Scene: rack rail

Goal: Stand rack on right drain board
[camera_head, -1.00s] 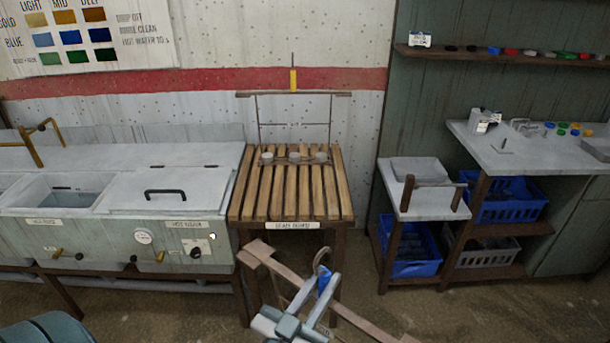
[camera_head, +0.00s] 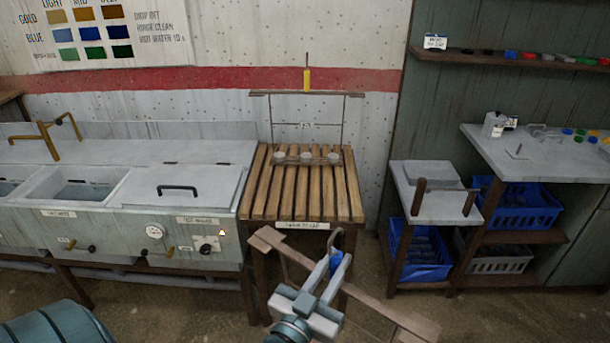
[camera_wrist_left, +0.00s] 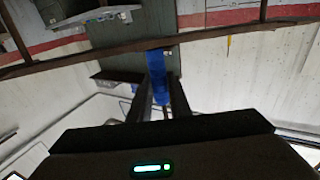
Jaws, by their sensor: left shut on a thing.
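The rack (camera_head: 405,318) has a long brown bar, a blue grip and a hook on top. My left gripper (camera_head: 337,266) is shut on its blue grip and holds it in front of the drain board, apart from it. In the left wrist view the blue grip (camera_wrist_left: 157,72) sits between the fingers, with the brown bar (camera_wrist_left: 95,56) crossing behind. The slatted wooden drain board (camera_head: 258,192) stands right of the sinks. A second rack (camera_head: 343,125) with a yellow grip (camera_head: 306,79) stands at its back, with grey round pieces at its foot. My right gripper is out of view.
Sinks with a lidded bath (camera_head: 190,190) adjoin the board on the left. A small side table (camera_head: 440,207) with a brown rail is on the right, above a blue crate (camera_head: 425,255). The front slats are clear. Open floor lies between board and side table.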

